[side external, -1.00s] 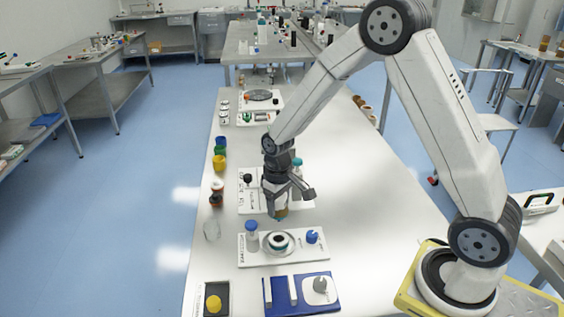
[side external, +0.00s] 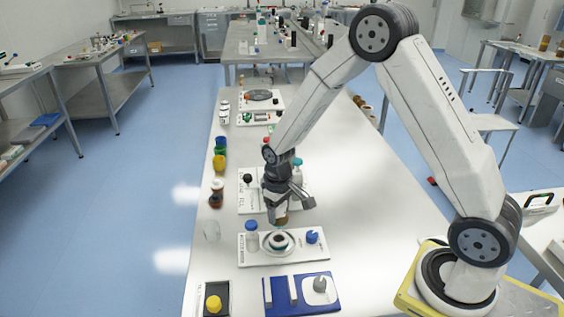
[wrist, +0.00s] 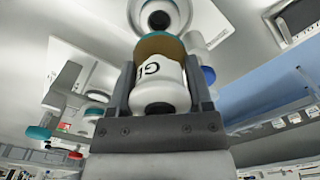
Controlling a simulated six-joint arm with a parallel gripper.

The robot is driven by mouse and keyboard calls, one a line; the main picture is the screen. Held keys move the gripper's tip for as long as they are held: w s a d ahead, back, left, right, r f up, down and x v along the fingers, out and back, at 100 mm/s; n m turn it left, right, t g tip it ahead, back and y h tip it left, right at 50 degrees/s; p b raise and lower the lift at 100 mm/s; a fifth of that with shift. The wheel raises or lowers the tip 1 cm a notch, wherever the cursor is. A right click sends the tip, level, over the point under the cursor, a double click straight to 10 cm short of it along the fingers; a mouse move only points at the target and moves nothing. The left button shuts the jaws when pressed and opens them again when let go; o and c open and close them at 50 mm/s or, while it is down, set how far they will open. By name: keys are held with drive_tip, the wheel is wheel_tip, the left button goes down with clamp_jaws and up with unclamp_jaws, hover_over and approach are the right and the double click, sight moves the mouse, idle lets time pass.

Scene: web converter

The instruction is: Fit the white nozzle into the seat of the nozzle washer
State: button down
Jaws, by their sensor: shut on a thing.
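My gripper (side external: 280,214) is shut on a bottle-like piece (wrist: 158,72), which also shows in the side view (side external: 280,219). It has a white body with dark letters, an amber band and a teal far end pointing down. I cannot tell whether this is the nozzle. The likely washer is a white board (side external: 262,259) with a round, dark-ringed seat (side external: 278,241) in the middle. In the wrist view the seat (wrist: 160,17) lies just beyond the teal end. The piece is above and apart from the seat in the side view, as far as I can tell.
A blue-capped bottle (side external: 251,236) stands left of the seat and a blue knob (side external: 312,236) right of it. A blue tray (side external: 318,302) and a dark tray with a yellow knob (side external: 214,303) lie nearer. Another white board (side external: 246,204) lies behind.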

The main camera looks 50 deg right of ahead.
drive_tip(key=shift+f, duration=1.55)
drive_tip(key=shift+f, duration=1.85)
idle(1.7)
unclamp_jaws()
drive_tip(key=shift+r, duration=0.1)
drive_tip(key=shift+r, duration=3.75)
drive_tip(key=shift+r, duration=0.1)
